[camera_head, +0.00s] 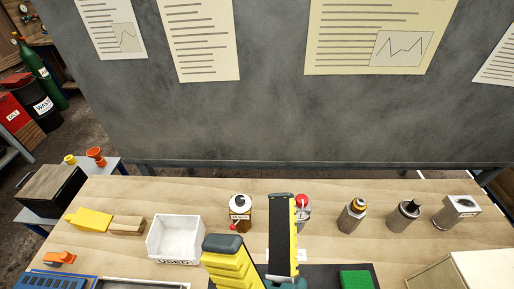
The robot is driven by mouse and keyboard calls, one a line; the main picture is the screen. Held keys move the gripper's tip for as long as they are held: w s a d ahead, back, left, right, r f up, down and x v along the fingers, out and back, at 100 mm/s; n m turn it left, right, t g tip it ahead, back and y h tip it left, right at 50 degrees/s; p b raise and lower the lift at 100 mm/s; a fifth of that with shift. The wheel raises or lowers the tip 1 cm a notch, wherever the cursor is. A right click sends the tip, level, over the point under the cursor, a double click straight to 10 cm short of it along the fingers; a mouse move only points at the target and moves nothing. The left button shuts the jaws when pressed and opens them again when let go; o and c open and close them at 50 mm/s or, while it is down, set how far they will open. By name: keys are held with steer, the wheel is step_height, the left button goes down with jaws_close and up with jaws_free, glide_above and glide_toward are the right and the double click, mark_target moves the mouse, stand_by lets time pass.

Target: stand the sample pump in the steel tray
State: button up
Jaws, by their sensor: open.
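My gripper (254,228) is at the lower middle, its two yellow-and-black fingers apart with no object visibly held between them. Just beyond it stands an amber bottle (241,208) with a white top and a label; its lower part is near a small red knob. A red-topped metal item (303,208) stands right of the right finger, partly hidden by it. I cannot tell for sure which item is the sample pump. A grey-rimmed tray (140,285), possibly the steel tray, is cut off at the bottom edge, left of my gripper.
A white bin (175,240) marked USED stands left of the gripper. A green block (356,280) lies on a dark mat. A yellow item (90,220) lies far left.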

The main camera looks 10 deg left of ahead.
steer(key=d+r+m+t+h, duration=0.1)
steer(key=d+r+m+h, duration=0.2)
steer(key=d+m+h, duration=0.5)
steer(key=d+r+m+t+h, duration=0.15)
steer(key=d+m+h, duration=0.25)
steer(key=m+h, duration=0.75)
steer(key=w+a+f+m+g+y, duration=0.1)
steer(key=w+a+m+g+y, duration=0.1)
steer(key=w+m+g+y, duration=0.3)
steer(key=m+y, duration=0.3)
steer(key=m, duration=0.2)
steer(key=shift+w+a+f+m, duration=0.2)
steer(key=shift+w+f+m, duration=0.1)
steer(key=shift+w+m, duration=0.05)
